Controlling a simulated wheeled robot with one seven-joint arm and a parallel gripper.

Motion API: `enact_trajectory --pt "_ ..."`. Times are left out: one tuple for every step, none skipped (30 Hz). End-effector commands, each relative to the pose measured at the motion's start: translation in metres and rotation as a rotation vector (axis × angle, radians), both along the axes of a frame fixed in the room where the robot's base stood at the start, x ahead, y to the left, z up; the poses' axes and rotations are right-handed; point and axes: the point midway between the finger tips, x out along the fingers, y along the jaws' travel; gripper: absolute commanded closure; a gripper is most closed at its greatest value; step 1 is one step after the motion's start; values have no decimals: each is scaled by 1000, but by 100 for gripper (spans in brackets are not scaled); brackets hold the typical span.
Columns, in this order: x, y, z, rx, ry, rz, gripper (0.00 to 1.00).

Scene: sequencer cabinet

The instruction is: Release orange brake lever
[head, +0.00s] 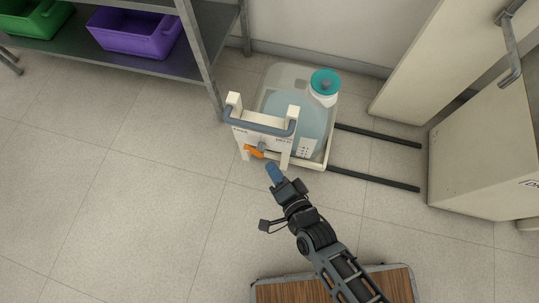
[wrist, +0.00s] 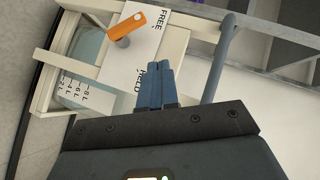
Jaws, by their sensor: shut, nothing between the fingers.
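The orange brake lever (head: 254,151) is on the front of a cream cart (head: 323,163), low on its panel. In the wrist view the lever (wrist: 141,22) sits on a grey pivot on a white label plate (wrist: 141,62), with its orange end towards the word FREE. The word HELD is at the other side of the plate. My gripper (head: 272,171) has blue fingers and is just in front of the cart, below and right of the lever. In the wrist view my gripper (wrist: 158,68) is shut and empty, with a visible gap to the lever.
Two dark rails (head: 378,181) run right towards a cream cabinet (head: 482,140). A metal shelf (head: 187,70) with a purple bin (head: 137,33) stands left. Floor at left is clear.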

Motion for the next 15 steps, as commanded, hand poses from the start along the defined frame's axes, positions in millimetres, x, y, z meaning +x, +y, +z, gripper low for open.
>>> enact_trajectory --pt "-6 -2 5 0 0 0 100" --pt "-9 -3 6 0 1 0 100" --pt "-12 -3 8 0 0 0 100" --pt "-14 -4 9 0 -1 0 100" --pt "-15 -4 10 0 0 0 100" --pt "-17 -4 10 0 0 0 100" --pt "-18 -5 11 0 0 0 100" --pt "-18 -5 11 0 0 0 100" --pt "-18 -5 11 0 0 0 100" --pt "-19 -5 11 0 0 0 100" --pt "-19 -5 11 0 0 0 100" --pt "-18 -5 11 0 0 0 100" --pt "-18 -5 11 0 0 0 100" --pt "-18 -5 11 0 0 0 100" --pt "-18 -5 11 0 0 0 100"
